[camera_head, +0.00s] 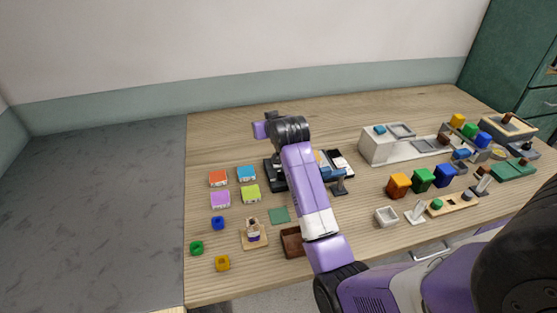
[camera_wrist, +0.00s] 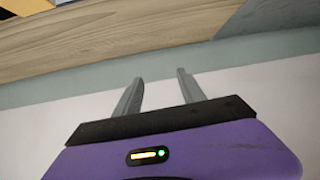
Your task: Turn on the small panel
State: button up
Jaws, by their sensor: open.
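My gripper (camera_wrist: 160,78) shows in the wrist view with its two grey fingers apart and nothing between them. Beyond the fingers are the wall and a strip of wooden tabletop. In the head view my arm reaches over the middle of the table, and its purple wrist end is raised near the back; the fingers cannot be made out there. A black device (camera_head: 272,175) stands beneath the arm, partly hidden by it. A black and white item (camera_head: 342,162) lies just right of the arm. I cannot tell which thing is the small panel.
Several coloured blocks, such as the orange one (camera_head: 219,178), lie left of the arm. A brown tray (camera_head: 291,243) is at the front, partly behind the arm. A white unit (camera_head: 378,146) and more coloured cubes crowd the right. The back left of the wooden table is clear.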

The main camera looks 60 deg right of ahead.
jog(key=shift+s+d+f+m+g+y+p, duration=0.15)
jog(key=shift+s+f+g+y, duration=0.7)
jog(key=shift+f, duration=1.5)
jog(key=shift+s+d+f+m+g+y+p, duration=0.1)
jog(key=shift+s+f+g+y, duration=0.3)
jog(key=shift+f+g+y, duration=1.35)
jog(key=shift+s+d+f+m+g+y+p, duration=0.15)
jog(key=shift+s+f+g, duration=0.4)
jog(key=shift+f, duration=2.45)
jog(key=shift+s, duration=0.1)
